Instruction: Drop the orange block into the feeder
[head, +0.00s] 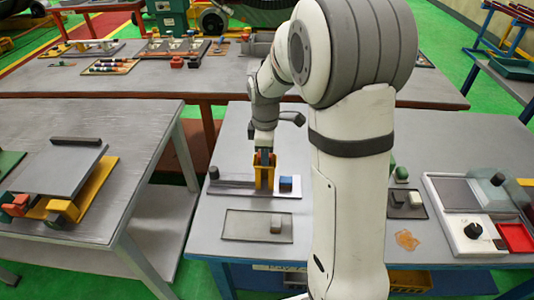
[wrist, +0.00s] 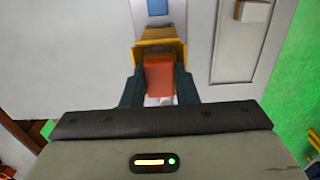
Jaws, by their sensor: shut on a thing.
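The yellow feeder (head: 264,180) stands upright on a pale plate on the grey table in the head view. Its yellow top also shows in the wrist view (wrist: 160,47). My gripper (head: 264,156) points down at the top of the feeder. In the wrist view my gripper (wrist: 158,72) is shut on the orange block (wrist: 159,80), which sits between the two dark fingers, right at the feeder. I cannot tell how far the block is inside the feeder. In the head view the block is hidden by the fingers and the feeder.
A blue block (head: 286,184) is just right of the feeder, and a dark cylinder (head: 214,173) stands at the plate's left end. A flat grey tray (head: 240,226) with a small pale block (head: 276,222) lies in front. My arm hides the table's middle.

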